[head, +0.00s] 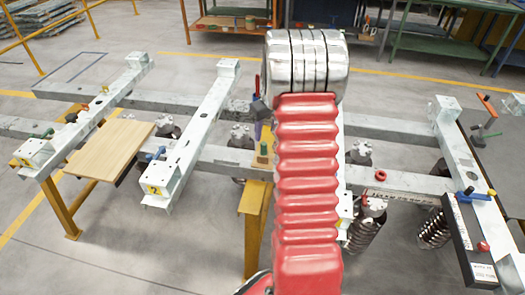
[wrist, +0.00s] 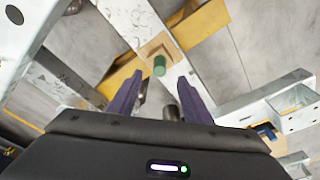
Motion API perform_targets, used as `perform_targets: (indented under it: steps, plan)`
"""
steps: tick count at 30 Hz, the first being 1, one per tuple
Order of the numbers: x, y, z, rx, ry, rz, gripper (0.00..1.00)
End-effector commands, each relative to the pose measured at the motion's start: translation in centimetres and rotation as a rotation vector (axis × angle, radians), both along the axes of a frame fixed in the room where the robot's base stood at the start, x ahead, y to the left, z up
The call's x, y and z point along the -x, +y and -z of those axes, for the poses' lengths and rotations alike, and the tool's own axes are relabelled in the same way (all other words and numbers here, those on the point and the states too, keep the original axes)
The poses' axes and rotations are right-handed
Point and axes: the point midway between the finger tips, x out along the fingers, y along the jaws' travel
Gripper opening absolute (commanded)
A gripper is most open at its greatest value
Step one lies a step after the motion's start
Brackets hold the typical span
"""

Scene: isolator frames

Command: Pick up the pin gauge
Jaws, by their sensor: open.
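A short green cylinder (wrist: 160,66) stands on a small wooden block (wrist: 168,46) on a pale frame beam in the wrist view; I take it to be the pin gauge, but its shape does not make this certain. It also shows in the head view (head: 263,149), just left of my red arm. My gripper (wrist: 160,79) is open, its two purple fingers apart and nothing held between them. In the picture the green cylinder lies between the fingertips, but its distance beyond them is hard to judge.
Pale steel frames with crossbeams (head: 205,125) fill the middle. A wooden board (head: 110,149) lies at left, and a yellow trestle (head: 256,210) stands below the block. A red ring (head: 380,175) and a dark tray (head: 466,240) are at right. Open floor lies in front.

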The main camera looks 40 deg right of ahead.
Motion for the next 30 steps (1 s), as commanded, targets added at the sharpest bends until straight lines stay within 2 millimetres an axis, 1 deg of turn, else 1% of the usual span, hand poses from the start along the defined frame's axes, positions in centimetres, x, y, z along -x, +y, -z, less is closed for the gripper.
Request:
perform_targets:
  steps: [1,3,6,10,20,23,30]
  plan:
    - [-0.1,0.0,0.8,-0.001,0.002,0.0,0.45]
    - [-0.3,0.0,1.9,-0.001,0.002,0.0,0.45]
    - [-0.5,0.0,3.0,-0.001,0.001,0.0,0.45]
    - [-0.6,0.0,3.6,0.0,-0.001,-0.001,0.45]
    - [-0.6,0.0,3.7,0.0,0.0,-0.001,0.45]
    - [-0.7,0.0,4.4,-0.001,0.001,-0.001,0.45]
    - [-1.3,-0.1,7.5,-0.001,0.002,-0.002,0.45]
